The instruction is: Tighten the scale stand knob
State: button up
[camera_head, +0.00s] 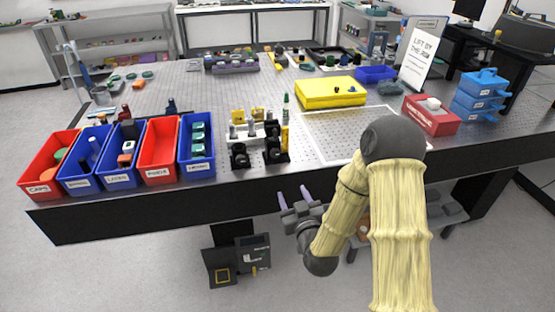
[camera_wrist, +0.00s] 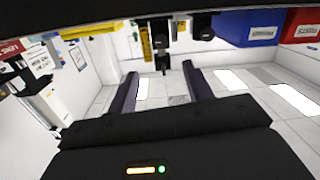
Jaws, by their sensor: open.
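My gripper (camera_head: 294,197) hangs in front of the table's front edge, below the tabletop, with its two purple fingers apart and nothing between them. In the wrist view the fingers (camera_wrist: 160,76) also stand apart, with floor showing between them. A group of small stands with black round parts (camera_head: 272,148) sits near the front edge, above and left of my gripper. A yellow upright strip (camera_head: 285,137) stands beside it, possibly the scale. In the wrist view a yellow strip (camera_wrist: 146,42) and black parts (camera_wrist: 203,26) show at the top. I cannot tell which part is the scale stand knob.
Labelled red and blue bins (camera_head: 158,152) line the front left of the table (camera_head: 230,182). A white-framed perforated plate (camera_head: 335,145), a yellow case (camera_head: 330,100), a red box (camera_head: 428,122) and blue drawers (camera_head: 480,105) are to the right. The front edge lies between gripper and stands.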

jog(key=shift+s+a+r+t, duration=0.1)
jog(key=shift+a+t, duration=0.05)
jog(key=shift+t, duration=0.25)
jog(key=p, duration=0.4)
send_near(276, 155)
jog(key=x, duration=0.8)
jog(key=shift+a, duration=0.1)
jog(key=c, duration=1)
jog(key=shift+o, duration=0.2)
